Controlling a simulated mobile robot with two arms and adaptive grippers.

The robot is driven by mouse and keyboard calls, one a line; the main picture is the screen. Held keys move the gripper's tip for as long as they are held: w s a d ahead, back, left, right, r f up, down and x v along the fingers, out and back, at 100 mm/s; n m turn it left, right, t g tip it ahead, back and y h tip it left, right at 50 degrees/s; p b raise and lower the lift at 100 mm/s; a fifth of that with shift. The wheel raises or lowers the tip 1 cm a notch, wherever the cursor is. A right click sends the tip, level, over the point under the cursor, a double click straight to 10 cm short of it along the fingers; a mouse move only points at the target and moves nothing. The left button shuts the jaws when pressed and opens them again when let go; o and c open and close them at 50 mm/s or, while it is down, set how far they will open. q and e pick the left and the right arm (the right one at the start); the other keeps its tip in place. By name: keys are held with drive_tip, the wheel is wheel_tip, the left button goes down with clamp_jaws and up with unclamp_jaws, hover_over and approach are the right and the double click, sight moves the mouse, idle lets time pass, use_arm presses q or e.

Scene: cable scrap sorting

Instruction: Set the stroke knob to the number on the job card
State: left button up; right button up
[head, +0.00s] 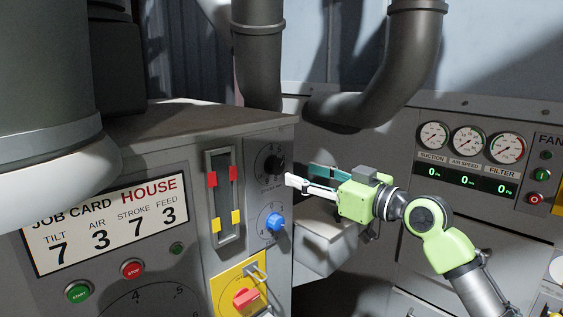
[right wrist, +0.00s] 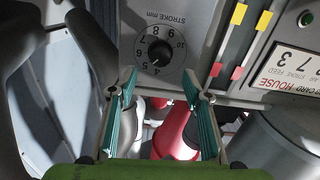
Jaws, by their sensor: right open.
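The job card (head: 106,223) reads HOUSE, with 7 under STROKE. The black stroke knob (head: 272,166) is on the grey panel right of the sliders, and its dial faces the right wrist view (right wrist: 159,53), marked STROKE mm. A pale mark on the knob points toward the low numbers at the bottom of the dial; I cannot tell the exact value. My right gripper (head: 303,177) is open and empty, just right of the knob and apart from it. In the wrist view its two teal-padded fingers (right wrist: 159,96) stand below the dial. My left gripper is out of view.
A blue knob (head: 275,223) sits below the stroke knob. A slider frame (head: 224,197) with red and yellow tabs is to its left. A yellow plate (head: 239,286) with a red handle lies lower. Dark pipes (head: 412,60) and gauges (head: 468,140) stand behind.

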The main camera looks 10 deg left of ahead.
sight(280, 166)
drive_tip(key=p+x, duration=0.2)
drive_tip(key=x, duration=0.5)
drive_tip(key=shift+r, duration=0.15)
drive_tip(key=shift+w+a, duration=0.4)
drive_tip(key=shift+a, duration=0.15)
drive_tip(key=c, duration=1.1)
